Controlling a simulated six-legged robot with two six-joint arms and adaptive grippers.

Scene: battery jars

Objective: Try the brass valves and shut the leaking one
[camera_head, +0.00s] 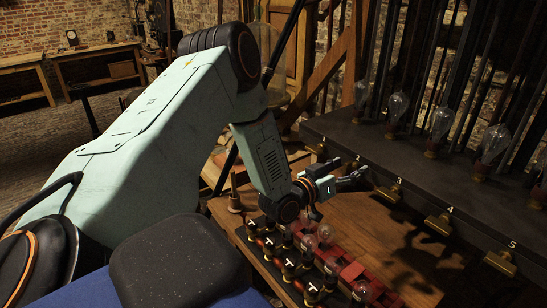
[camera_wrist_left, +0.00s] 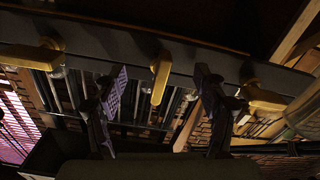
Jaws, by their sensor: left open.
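Brass valves line the front edge of a dark shelf. The valves marked 3 (camera_head: 390,191), 4 (camera_head: 440,223) and 5 (camera_head: 501,262) show in the head view, with another brass valve (camera_head: 319,148) further left. My left gripper (camera_head: 352,173) is open in front of the shelf, left of valve 3. In the left wrist view, its spread fingers (camera_wrist_left: 160,82) stand either side of a middle brass valve (camera_wrist_left: 160,73), whose handle runs up and down in the picture. Contact cannot be told. Valves at left (camera_wrist_left: 38,56) and right (camera_wrist_left: 266,98) have handles lying more sideways. No leak can be made out.
Glass bulbs (camera_head: 441,122) stand along the shelf (camera_head: 345,133) above the valves. A wooden frame (camera_head: 325,70) stands behind my left arm.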

